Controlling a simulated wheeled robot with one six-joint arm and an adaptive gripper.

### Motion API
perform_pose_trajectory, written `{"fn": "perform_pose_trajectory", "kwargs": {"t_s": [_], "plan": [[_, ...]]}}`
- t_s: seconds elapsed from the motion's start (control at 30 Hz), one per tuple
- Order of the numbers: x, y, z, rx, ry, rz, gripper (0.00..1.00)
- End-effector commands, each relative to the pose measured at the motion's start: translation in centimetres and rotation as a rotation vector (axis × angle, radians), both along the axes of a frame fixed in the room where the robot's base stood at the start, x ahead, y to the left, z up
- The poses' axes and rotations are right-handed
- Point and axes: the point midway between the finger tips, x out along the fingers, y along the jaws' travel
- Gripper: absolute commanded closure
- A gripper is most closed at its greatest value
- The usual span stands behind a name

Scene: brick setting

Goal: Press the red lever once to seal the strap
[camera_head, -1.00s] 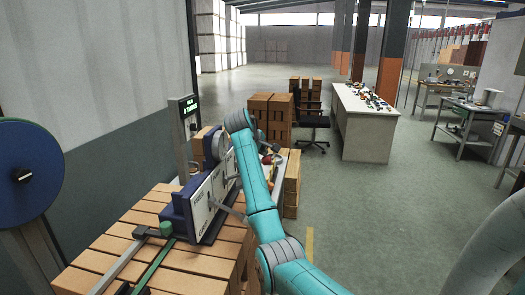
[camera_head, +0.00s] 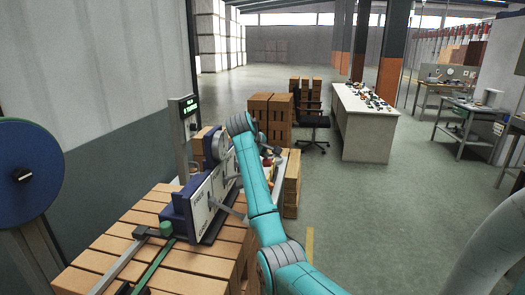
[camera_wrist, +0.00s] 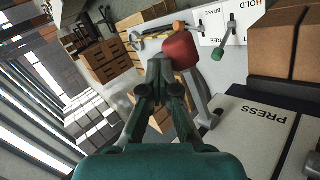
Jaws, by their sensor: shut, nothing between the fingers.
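The red lever's knob (camera_wrist: 180,50) shows in the wrist view on a grey arm (camera_wrist: 197,95), beside a white panel marked PRESS (camera_wrist: 262,112). My gripper (camera_wrist: 160,64) is shut and empty, its fingertips close to the left of the knob. I cannot tell whether they touch it. In the head view the blue and white strapping machine (camera_head: 180,207) stands on stacked bricks, and my arm hides part of it. A green strap (camera_head: 153,264) runs over the bricks in front of the machine.
A green-knobbed lever (camera_wrist: 217,53) stands by HOLD and BRAKE labels. A lit display post (camera_head: 185,135) rises behind the machine and a blue reel (camera_head: 28,160) stands at left. A white table (camera_head: 365,130), a chair (camera_head: 313,122) and brick stacks stand beyond.

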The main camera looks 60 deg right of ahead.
Motion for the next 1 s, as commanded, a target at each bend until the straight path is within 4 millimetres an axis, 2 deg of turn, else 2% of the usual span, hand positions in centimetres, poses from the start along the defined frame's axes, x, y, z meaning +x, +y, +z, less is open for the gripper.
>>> {"fn": "perform_pose_trajectory", "kwargs": {"t_s": [1.0], "plan": [[-0.5,-0.21,-1.12,0.002,0.003,-0.001,1.0]]}}
